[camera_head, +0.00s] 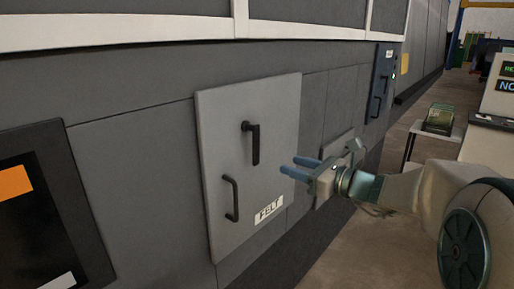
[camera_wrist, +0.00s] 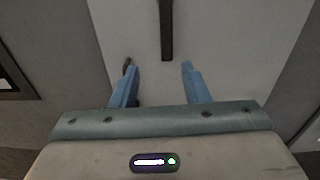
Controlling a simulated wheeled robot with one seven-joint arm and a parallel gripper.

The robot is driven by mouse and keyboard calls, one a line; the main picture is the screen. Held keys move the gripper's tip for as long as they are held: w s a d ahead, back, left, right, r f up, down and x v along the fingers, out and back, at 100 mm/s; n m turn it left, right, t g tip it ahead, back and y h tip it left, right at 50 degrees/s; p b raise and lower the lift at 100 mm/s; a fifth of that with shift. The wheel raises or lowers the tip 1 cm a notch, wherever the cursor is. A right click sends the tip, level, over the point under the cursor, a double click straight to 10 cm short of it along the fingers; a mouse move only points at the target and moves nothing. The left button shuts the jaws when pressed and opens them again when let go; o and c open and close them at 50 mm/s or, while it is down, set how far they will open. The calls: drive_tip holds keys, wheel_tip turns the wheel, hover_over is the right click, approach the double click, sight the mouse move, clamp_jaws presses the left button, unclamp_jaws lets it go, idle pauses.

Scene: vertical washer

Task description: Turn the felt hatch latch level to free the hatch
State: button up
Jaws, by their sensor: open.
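The felt hatch (camera_head: 215,140) is a light grey panel on the dark machine wall, with a white FELT label (camera_head: 268,210) near its lower right. Its black latch (camera_head: 255,146) hangs straight down from a pivot at its top. A dark fixed handle (camera_head: 232,199) is below and left of the latch. My gripper (camera_head: 294,168) is open, to the right of and a little lower than the latch, in front of the hatch. In the wrist view, the latch (camera_wrist: 167,30) lies ahead, beyond and between the two blue fingers (camera_wrist: 158,82). Nothing is between them, and the fingers appear apart from the latch.
A dark panel with a screen (camera_head: 50,200) is at the left. A small table (camera_head: 433,131) and a console (camera_head: 495,125) stand at the right. Open floor lies between.

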sight(258, 148)
drive_tip(key=shift+m, duration=0.3)
drive_tip(key=p+x, duration=0.1)
drive_tip(key=x, duration=0.3)
drive_tip(key=p+x, duration=0.1)
drive_tip(key=x, duration=0.4)
drive_tip(key=w+r+x, duration=0.1)
drive_tip(key=x, duration=0.3)
drive_tip(key=shift+w+p, duration=0.2)
drive_tip(key=shift+p, duration=0.2)
clamp_jaws()
drive_tip(key=shift+d, duration=0.1)
